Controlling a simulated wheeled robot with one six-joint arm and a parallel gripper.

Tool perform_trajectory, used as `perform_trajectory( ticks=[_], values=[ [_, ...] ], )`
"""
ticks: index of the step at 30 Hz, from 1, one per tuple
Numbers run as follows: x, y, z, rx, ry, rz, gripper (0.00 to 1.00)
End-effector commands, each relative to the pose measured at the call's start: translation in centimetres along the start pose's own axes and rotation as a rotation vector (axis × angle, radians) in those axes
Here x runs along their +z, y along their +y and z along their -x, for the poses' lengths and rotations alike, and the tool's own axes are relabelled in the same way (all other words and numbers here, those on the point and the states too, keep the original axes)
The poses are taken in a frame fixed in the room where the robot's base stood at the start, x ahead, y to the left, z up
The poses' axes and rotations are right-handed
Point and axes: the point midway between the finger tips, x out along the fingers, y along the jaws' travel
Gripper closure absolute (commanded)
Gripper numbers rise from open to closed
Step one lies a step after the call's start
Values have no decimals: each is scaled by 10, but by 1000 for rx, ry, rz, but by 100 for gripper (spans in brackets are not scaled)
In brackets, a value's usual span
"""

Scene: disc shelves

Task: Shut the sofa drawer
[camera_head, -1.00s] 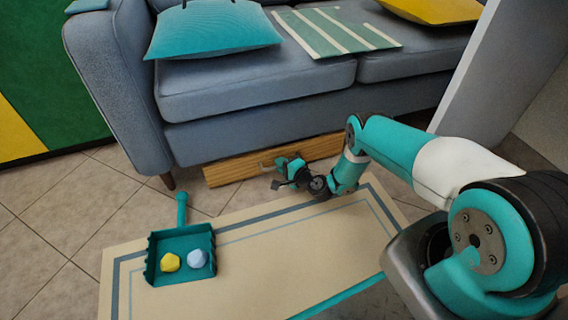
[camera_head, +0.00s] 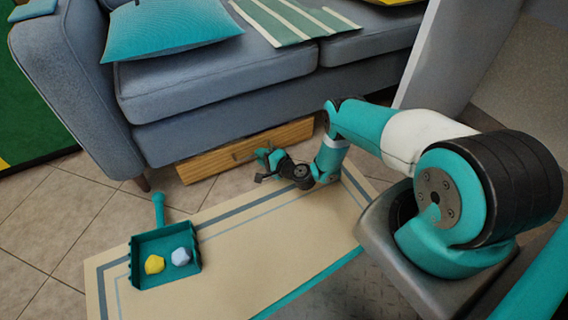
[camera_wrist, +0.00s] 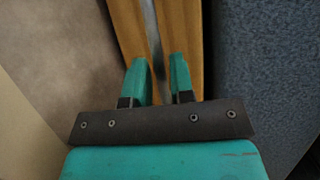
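The wooden sofa drawer (camera_head: 215,160) shows as a long brown front below the sofa seat (camera_head: 230,115). Its thin grey handle (camera_head: 240,154) is on the front, left of my gripper (camera_head: 260,166). In the wrist view the drawer's wood (camera_wrist: 127,25) runs up the picture, with a grey strip, likely the handle (camera_wrist: 150,35), along it. My gripper (camera_wrist: 160,72) has its two teal fingers apart, over the wood and near that strip. Whether the fingers touch the drawer, and how far it stands out, I cannot tell.
A cream mat (camera_head: 230,240) with blue stripes lies before the sofa. On it, a teal dustpan-like tray (camera_head: 140,277) holds a yellow lump (camera_head: 154,264) and a pale blue lump (camera_head: 180,256). A grey panel (camera_head: 455,60) stands at right. Tiled floor (camera_head: 50,215) is clear at left.

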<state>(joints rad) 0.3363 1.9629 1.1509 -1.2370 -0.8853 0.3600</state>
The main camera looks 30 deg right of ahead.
Motion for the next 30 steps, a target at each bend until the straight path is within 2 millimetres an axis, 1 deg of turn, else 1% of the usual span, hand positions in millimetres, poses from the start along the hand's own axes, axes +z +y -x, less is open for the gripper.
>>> perform_trajectory(
  ticks=[1,6,10,12,18,21,25,30],
  values=[
    [0,-6,16,6,3,-7,78],
    [1,-7,61,6,2,-9,78],
    [2,-8,93,5,0,-8,78],
    [1,-8,104,4,-1,-4,78],
    [1,-5,131,5,-4,-3,78],
    [1,-3,140,5,-5,-4,78],
    [2,-1,145,4,-8,-2,78],
    [2,0,146,4,-9,-2,78]
  ],
)
